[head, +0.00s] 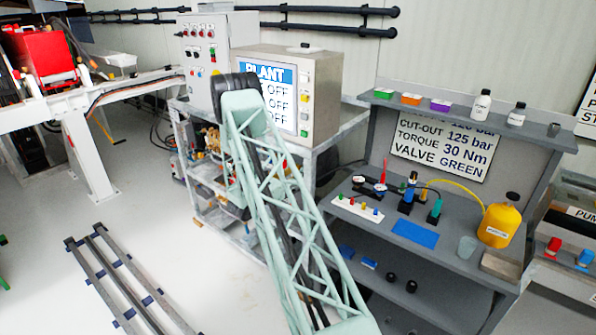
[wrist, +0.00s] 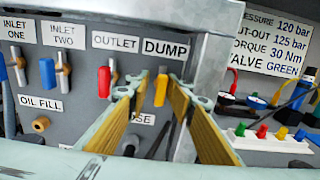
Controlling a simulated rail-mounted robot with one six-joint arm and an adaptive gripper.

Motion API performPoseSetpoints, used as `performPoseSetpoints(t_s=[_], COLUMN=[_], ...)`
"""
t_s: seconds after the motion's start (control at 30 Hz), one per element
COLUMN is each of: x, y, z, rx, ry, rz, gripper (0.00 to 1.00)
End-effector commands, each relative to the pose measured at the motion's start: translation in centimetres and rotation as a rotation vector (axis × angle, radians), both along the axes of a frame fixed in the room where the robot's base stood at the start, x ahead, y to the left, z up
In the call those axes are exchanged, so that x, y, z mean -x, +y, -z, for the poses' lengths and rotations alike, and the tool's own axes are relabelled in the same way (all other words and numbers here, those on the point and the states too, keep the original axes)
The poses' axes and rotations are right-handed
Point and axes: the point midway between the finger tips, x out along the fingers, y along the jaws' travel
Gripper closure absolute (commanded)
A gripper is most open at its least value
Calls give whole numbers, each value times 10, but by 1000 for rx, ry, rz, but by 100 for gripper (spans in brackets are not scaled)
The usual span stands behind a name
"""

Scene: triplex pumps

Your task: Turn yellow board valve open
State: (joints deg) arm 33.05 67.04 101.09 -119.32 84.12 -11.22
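My gripper (wrist: 158,84) is open, with yellow-padded fingers spread. Whether the fingers touch anything, I cannot tell. No object shows held. In the head view my lattice arm covers the middle, and neither the gripper nor the yellow handle can be made out.
A grey metal post borders the board's right side. A tool bench (head: 447,250) stands right; open floor (head: 200,265) lies left.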

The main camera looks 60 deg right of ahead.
Motion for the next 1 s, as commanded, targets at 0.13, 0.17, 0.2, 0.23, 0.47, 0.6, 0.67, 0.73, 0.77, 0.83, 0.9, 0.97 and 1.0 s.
performPoseSetpoints(t_s=[0.13,0.17,0.2,0.23,0.47,0.6,0.67,0.73,0.77,0.83,0.9,0.97,1.0], x=[2,2,2,2,1,0,-1,-1,-2,-2,-3,-4,-4], y=[-1,-1,-1,0,6,17,22,29,33,40,48,55,58], z=[0,0,0,0,0,0,0,0,0,0,0,0,0], rx=[0,0,0,0,-1,-1,0,0,0,0,-1,0,0], ry=[0,0,0,0,0,0,0,1,1,2,1,0,0], rz=[2,2,3,3,2,1,1,0,0,-1,-1,-1,-1], gripper=[78,78,78,78,78,78,78,78,78,78,78,78,78])
